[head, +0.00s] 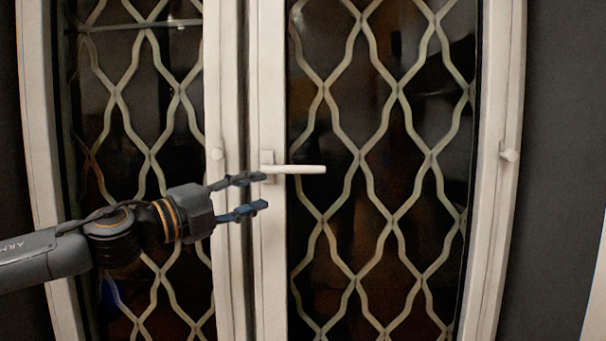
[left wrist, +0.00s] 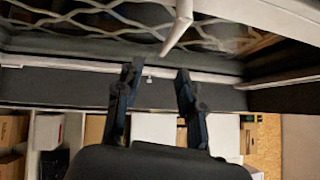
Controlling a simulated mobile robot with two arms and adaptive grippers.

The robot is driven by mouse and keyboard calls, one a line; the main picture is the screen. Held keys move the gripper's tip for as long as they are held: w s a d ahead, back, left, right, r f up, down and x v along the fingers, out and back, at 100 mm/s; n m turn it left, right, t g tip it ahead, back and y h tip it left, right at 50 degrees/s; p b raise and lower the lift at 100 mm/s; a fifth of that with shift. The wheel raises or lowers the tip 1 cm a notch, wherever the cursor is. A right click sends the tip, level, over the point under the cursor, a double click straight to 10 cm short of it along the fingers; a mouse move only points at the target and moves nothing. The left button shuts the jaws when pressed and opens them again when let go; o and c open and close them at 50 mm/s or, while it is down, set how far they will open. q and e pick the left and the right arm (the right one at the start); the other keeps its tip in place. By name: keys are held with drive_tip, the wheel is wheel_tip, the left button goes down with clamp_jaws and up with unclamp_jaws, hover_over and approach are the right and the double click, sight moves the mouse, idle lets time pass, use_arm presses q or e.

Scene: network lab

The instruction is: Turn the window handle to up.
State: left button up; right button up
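The white window handle (head: 300,169) sits on the inner frame of the right-hand sash. Its lever is horizontal and points to the right in the head view. In the left wrist view the white handle (left wrist: 178,28) shows above and beyond the fingertips. My left gripper (head: 263,191) is open, with its dark fingers apart and nothing between them. Its upper fingertip overlaps the left end of the handle in the head view; I cannot tell whether they touch. The left wrist view shows the open fingers (left wrist: 156,70) too. My right gripper is in neither view.
The window (head: 268,270) has white frames and a pale wavy lattice (head: 402,90) over dark glass. A small hinge knob (head: 508,154) is on the right frame. A dark wall (head: 560,200) is at right. Shelves with boxes (left wrist: 14,130) show in the left wrist view.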

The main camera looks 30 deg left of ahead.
sight(294, 167)
use_arm(q)
drive_tip(key=p+x, duration=0.2)
drive_tip(key=r+p+x, duration=0.1)
drive_tip(key=p+x, duration=0.3)
drive_tip(key=p, duration=0.1)
drive_tip(key=shift+w+r, duration=0.3)
drive_tip(key=shift+r, duration=0.1)
drive_tip(key=p+x, duration=0.1)
drive_tip(key=p, duration=0.2)
drive_tip(key=p+x, duration=0.2)
drive_tip(key=p, duration=0.2)
drive_tip(key=p+x, duration=0.1)
drive_tip(key=p, duration=0.3)
drive_tip(key=shift+w+a+r, duration=0.2)
drive_tip(key=shift+a+r, duration=0.05)
drive_tip(key=shift+a, duration=0.05)
drive_tip(key=shift+w+d+f+p, duration=0.15)
drive_tip(key=shift+w+d+p, duration=0.1)
drive_tip(key=shift+w+p, duration=0.35)
drive_tip(key=shift+w+d+f+m, duration=0.2)
drive_tip(key=shift+d+m, duration=0.05)
drive_tip(key=shift+m, duration=0.05)
clamp_jaws()
